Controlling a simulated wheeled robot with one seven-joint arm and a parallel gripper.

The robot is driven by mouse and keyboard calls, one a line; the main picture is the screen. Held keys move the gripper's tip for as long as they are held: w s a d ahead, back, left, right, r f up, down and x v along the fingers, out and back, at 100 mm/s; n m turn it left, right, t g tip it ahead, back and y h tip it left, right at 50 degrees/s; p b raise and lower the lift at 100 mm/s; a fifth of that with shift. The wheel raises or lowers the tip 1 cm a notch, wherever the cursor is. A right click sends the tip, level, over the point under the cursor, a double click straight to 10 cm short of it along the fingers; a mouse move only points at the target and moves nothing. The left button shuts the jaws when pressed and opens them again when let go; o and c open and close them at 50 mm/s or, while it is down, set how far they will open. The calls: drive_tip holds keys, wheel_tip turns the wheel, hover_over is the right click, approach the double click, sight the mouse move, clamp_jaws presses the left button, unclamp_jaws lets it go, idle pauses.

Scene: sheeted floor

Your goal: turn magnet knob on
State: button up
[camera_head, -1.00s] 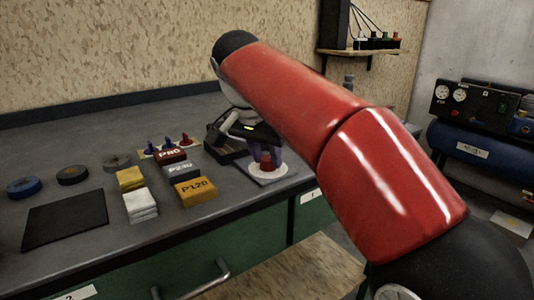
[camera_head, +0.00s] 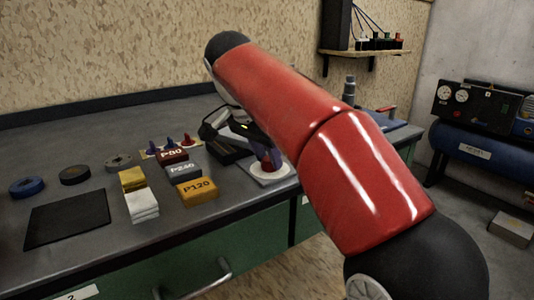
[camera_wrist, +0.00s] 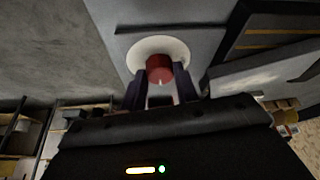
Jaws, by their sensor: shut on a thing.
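The magnet knob is a red knob (camera_wrist: 159,69) on a round white plate (camera_wrist: 160,46) in the wrist view. In the head view the red knob (camera_head: 268,163) sits over a white disc on a grey base (camera_head: 267,178) near the bench's right front. My gripper (camera_wrist: 159,80) is shut on the knob, with one dark finger on each side of it. In the head view my gripper (camera_head: 262,158) reaches the knob from behind, and my red arm covers part of the bench beyond. The white mark on the knob's side shows in the wrist view.
Sanding blocks labelled P80 (camera_head: 172,156), P240 (camera_head: 184,171) and P120 (camera_head: 196,191) lie left of the knob, with yellow and white pads (camera_head: 141,204) beside them. A black mat (camera_head: 66,220) and tape rolls (camera_head: 75,174) are farther left. A compressor (camera_head: 470,150) stands at right.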

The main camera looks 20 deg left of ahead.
drive_tip(key=o, duration=1)
drive_tip(key=shift+r, duration=0.15)
drive_tip(key=shift+v, duration=3.8)
drive_tip(key=s+d+f+n+y, duration=0.1)
drive_tip(key=d+f+n, duration=0.1)
drive_tip(key=d, duration=0.8)
drive_tip(key=s+d+f+n, duration=0.1)
drive_tip(key=d+f+n, duration=0.1)
drive_tip(key=d, duration=0.7)
drive_tip(key=shift+n+t+y, duration=0.6)
drive_tip(key=shift+n+t, duration=0.2)
drive_tip(key=shift+n, duration=0.1)
drive_tip(key=s+d+f, duration=0.4)
drive_tip(key=s+f, duration=0.1)
drive_tip(key=f, duration=0.1)
drive_tip(key=s+d+f, duration=0.4)
drive_tip(key=s+f, duration=0.1)
drive_tip(key=f, duration=0.2)
drive_tip(key=s+d+f, duration=0.4)
drive_tip(key=s+f, duration=0.1)
drive_tip(key=f, duration=0.2)
drive_tip(key=shift+s+d+f, duration=0.1)
drive_tip(key=shift+d+f, duration=0.1)
drive_tip(key=shift+d, duration=0.05)
drive_tip(key=shift+s+f, duration=0.15)
drive_tip(key=shift+f, duration=0.15)
drive_tip(key=shift+c, duration=0.5)
